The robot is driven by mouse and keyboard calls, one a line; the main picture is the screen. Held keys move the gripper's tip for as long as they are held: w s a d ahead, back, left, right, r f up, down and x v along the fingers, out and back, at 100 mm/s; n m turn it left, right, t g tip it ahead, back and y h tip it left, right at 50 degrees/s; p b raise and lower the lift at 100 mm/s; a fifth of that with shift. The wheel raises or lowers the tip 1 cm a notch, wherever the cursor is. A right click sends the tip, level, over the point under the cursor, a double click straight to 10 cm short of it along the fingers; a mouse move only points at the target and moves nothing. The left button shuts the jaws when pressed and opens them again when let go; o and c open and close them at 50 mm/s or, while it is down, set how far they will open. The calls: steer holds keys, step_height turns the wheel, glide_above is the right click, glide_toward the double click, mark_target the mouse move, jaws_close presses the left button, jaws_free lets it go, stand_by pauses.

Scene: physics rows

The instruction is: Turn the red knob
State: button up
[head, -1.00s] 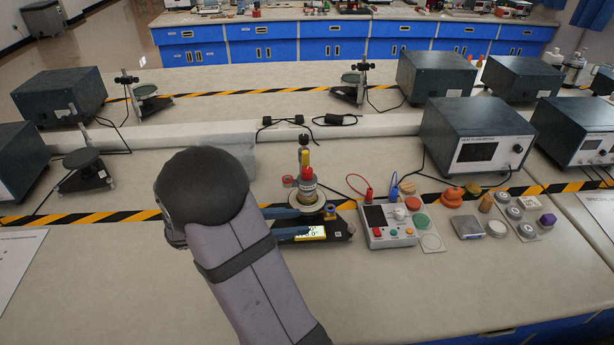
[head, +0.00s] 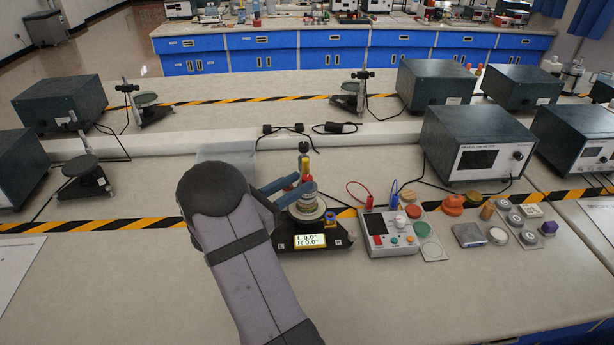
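A black-based device (head: 326,228) stands on the bench, with a lit display reading L 0.0° and R 0.0°. A pale cylinder with a round plate rises from it. A small red part (head: 307,178), which looks like the red knob, shows at the cylinder's top below a yellow part (head: 304,163). My gripper (head: 306,181) reaches in from the left with two blue fingers apart, one behind the other. Their tips are at the red part, which is mostly hidden. I cannot tell whether they touch it. My grey arm hides the bench left of the device.
A meter box (head: 391,233) with red and blue leads stands close to the right. Coloured pieces and a grey block (head: 468,235) lie farther right. A dark instrument box (head: 476,145) stands behind them. The front bench is clear.

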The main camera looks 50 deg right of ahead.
mark_target(308, 178)
steer(key=shift+s+d+p, duration=0.15)
steer(key=shift+d+p, duration=0.1)
steer(key=shift+d, duration=0.75)
steer(key=shift+s+d+p, duration=0.1)
steer(key=shift+d+p, duration=0.1)
steer(key=shift+d, duration=0.8)
jaws_close()
steer(key=c, duration=0.8)
jaws_free()
steer(key=shift+t, duration=0.3)
steer(key=c, duration=0.8)
jaws_free()
steer(key=n+t+b, duration=0.1)
steer(key=n+t, duration=0.1)
steer(key=shift+s+f+t, duration=0.1)
steer(key=shift+t, duration=0.3)
steer(key=c, duration=0.8)
jaws_free()
steer(key=shift+n+t+b, duration=0.7)
steer(key=shift+n+t, duration=0.1)
steer(key=shift+t, duration=0.3)
steer(key=c, duration=0.8)
jaws_free()
